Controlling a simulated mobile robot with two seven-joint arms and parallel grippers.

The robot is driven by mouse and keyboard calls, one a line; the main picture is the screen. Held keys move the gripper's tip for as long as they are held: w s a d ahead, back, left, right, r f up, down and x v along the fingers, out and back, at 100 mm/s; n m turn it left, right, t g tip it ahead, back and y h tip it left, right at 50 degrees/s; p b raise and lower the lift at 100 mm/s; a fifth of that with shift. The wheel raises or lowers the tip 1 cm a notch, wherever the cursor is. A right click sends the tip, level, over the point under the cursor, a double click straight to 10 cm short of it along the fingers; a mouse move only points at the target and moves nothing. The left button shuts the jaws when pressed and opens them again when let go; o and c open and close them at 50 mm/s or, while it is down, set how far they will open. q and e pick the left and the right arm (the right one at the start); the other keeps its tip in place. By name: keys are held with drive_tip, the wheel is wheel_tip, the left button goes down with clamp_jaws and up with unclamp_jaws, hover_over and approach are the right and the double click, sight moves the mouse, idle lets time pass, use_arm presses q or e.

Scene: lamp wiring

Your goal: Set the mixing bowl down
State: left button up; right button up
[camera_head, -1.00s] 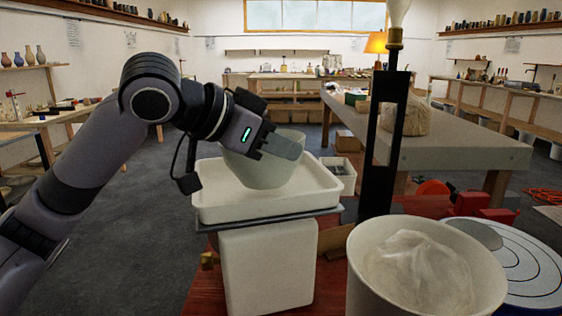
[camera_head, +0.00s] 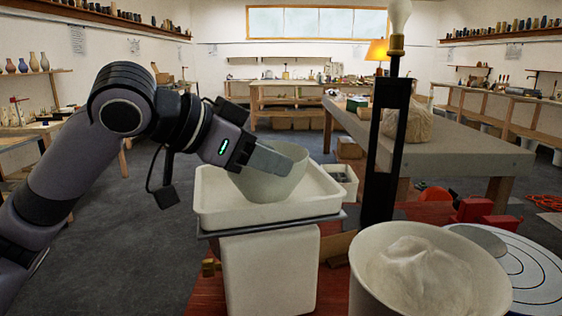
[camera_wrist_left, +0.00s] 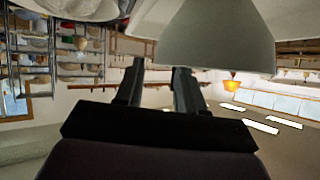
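My left gripper (camera_head: 272,160) is at the bowl's rim, one finger showing across the near side. My right gripper is out of view.
The tray rests on a dark platform above a white block (camera_head: 268,270). A black post with a bulb (camera_head: 398,15) stands to its right. A white bucket (camera_head: 365,285) and a round wheel disc (camera_head: 530,265) are at front right. A long table (camera_head: 455,155) is behind.

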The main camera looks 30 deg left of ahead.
use_arm(q)
drive_tip(key=v, duration=0.8)
drive_tip(key=shift+s+r, duration=0.2)
drive_tip(key=shift+s, duration=0.05)
drive_tip(key=shift+a, duration=0.15)
